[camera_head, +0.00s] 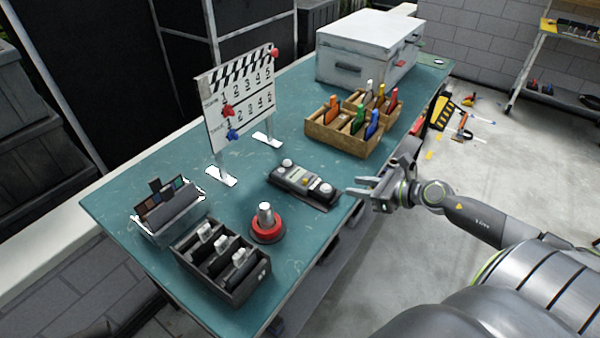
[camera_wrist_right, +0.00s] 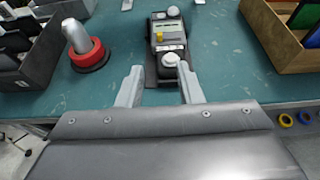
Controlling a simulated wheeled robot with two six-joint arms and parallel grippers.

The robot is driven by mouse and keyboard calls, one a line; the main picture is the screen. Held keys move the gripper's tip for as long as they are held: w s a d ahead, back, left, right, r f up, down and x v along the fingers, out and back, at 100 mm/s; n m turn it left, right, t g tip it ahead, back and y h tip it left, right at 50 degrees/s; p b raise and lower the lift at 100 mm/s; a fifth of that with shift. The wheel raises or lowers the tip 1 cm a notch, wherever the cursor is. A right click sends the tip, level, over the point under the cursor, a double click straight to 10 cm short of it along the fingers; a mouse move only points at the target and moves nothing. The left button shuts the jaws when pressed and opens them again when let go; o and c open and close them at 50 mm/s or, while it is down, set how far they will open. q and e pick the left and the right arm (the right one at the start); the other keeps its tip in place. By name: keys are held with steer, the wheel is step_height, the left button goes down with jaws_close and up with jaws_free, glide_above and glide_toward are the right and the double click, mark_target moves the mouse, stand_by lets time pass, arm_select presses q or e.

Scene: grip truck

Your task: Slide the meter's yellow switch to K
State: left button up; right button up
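The meter (camera_head: 304,185) is a dark handheld body lying on the teal table, with a white dome at each end and a small display. In the right wrist view the meter (camera_wrist_right: 167,43) lies lengthwise ahead of my gripper, its yellow switch (camera_wrist_right: 159,37) on the left side of its face. The letters by the switch are too small to read. My right gripper (camera_head: 352,186) is open and empty at the table's front edge, just right of the meter. In the wrist view its fingers (camera_wrist_right: 162,82) stand either side of the meter's near end. My left gripper is not in view.
A wooden crate (camera_head: 335,139) with coloured items is behind right. A clapperboard (camera_head: 238,103) stands at the back, and a white case (camera_head: 366,50) at the far end.

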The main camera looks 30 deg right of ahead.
steer(key=p, duration=0.3)
glide_toward(306, 180)
steer(key=x, duration=0.8)
steer(key=shift+w+a+f, duration=0.1)
steer(key=shift+w+f, duration=0.05)
steer(key=shift+w, duration=0.2)
steer(key=shift+c, duration=0.3)
jaws_close()
